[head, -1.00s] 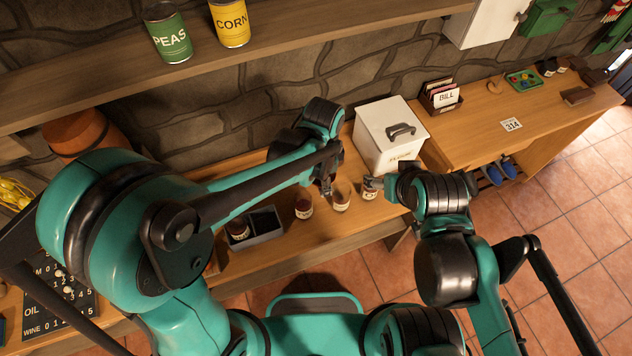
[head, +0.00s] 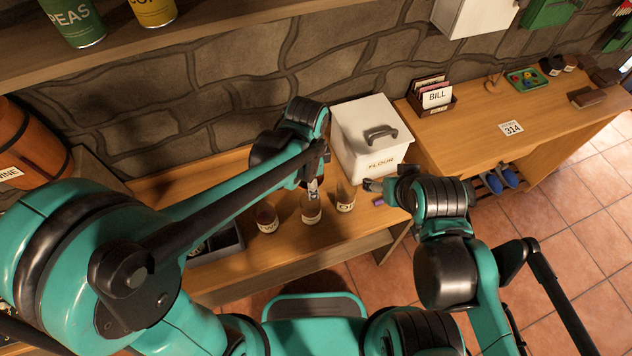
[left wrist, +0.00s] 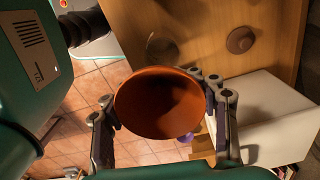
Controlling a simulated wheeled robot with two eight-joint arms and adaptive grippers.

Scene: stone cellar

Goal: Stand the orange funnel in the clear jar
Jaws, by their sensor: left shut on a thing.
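My left gripper (head: 314,188) is shut on the orange funnel (left wrist: 160,103), whose wide round mouth fills the middle of the left wrist view between the fingers. I cannot make out the funnel in the head view. Three labelled jars stand on the wooden bench: a dark red one (head: 266,218), a middle one (head: 311,211) just below my left fingertips, and a pale one (head: 346,197) to the right. I cannot tell for sure which is the clear jar, or whether funnel and jar touch. My right gripper (head: 373,186) is right of the pale jar; its jaw state is unclear.
A white flour box (head: 365,140) stands behind the jars against the stone wall. A grey tray (head: 215,244) sits to the left. A small purple thing (head: 379,201) lies by my right gripper. The bench front edge is close to the jars.

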